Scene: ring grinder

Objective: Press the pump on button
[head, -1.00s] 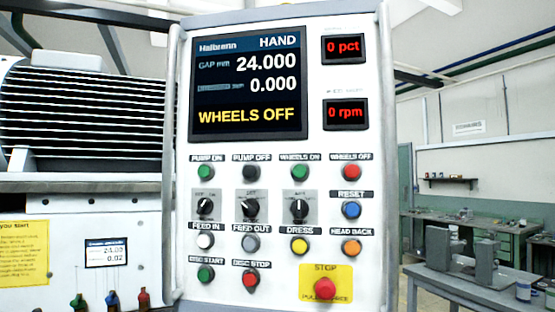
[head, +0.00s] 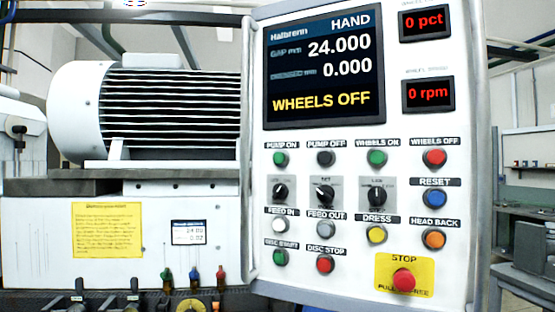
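The control panel (head: 340,205) stands in the middle to right of the head view, its face towards me and slightly tilted. The pump on button (head: 280,158) is the green round button at the top left of the button rows, under the label PUMP ON. The black pump off button (head: 326,158) sits just to its right. The panel screen (head: 320,75) reads HAND, gap 24.000, 0.000 and WHEELS OFF. Two red readouts (head: 427,22) show 0 pct and 0 rpm. My gripper is not in view.
Other buttons crowd close below and beside, including the green wheels on button (head: 377,157) and the red stop button (head: 403,280) on a yellow plate. A large finned motor (head: 165,110) stands left of the panel. Several coloured levers (head: 193,278) stick up at the lower left.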

